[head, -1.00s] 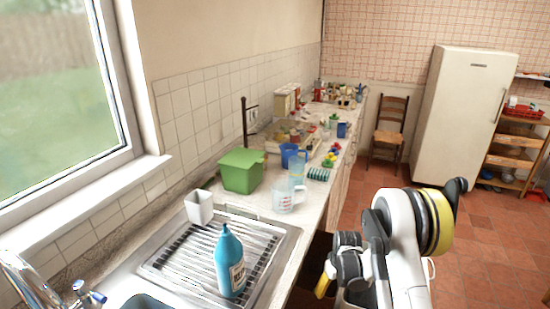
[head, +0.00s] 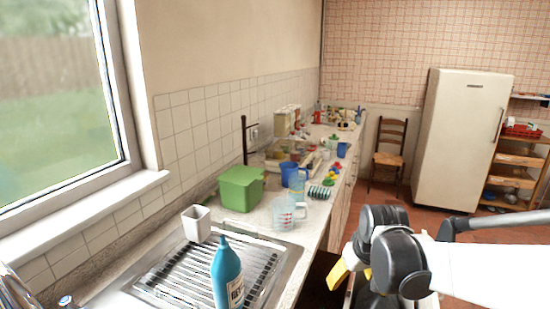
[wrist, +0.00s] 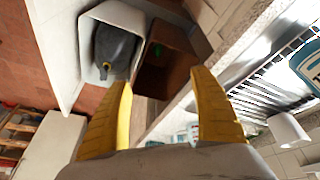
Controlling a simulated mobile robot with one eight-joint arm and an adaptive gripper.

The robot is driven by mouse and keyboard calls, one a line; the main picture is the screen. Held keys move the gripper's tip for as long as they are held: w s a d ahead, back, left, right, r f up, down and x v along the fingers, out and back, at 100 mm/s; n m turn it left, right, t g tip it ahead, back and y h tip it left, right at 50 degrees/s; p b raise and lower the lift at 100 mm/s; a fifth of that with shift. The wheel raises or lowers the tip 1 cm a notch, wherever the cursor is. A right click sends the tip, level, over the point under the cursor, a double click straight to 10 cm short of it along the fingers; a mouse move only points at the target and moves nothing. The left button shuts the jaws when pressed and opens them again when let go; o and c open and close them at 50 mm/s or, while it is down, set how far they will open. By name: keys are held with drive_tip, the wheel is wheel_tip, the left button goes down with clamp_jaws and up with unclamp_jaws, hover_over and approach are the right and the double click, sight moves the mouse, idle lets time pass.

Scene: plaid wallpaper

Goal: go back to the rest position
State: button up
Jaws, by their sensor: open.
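My gripper (head: 346,272) is at the lower right of the head view, beside the counter's front edge and clear of the counter-top things. Its yellow fingers stand wide apart with nothing between them in the wrist view (wrist: 162,78). Part of the gripper is hidden behind my dark arm joints in the head view. Beyond the fingers, the wrist view shows a white bin (wrist: 91,65) with a dark grey thing inside. Next to it is a brown open compartment (wrist: 168,80) with a small green thing in it.
The drainer holds a blue bottle (head: 227,275) and, at its edge, a white cup (head: 196,224). Behind are a green box (head: 241,189), a measuring jug (head: 284,214) and a blue container (head: 293,175). A chair (head: 390,158) and fridge (head: 459,140) stand farther off on open floor.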

drive_tip(key=s+r+m+t+b, duration=0.1)
drive_tip(key=s+m+t+b, duration=0.1)
drive_tip(key=s, duration=1.7)
drive_tip(key=shift+a+r+t+b, duration=0.15)
drive_tip(key=shift+t+b, duration=0.35)
drive_tip(key=shift+b, duration=0.6)
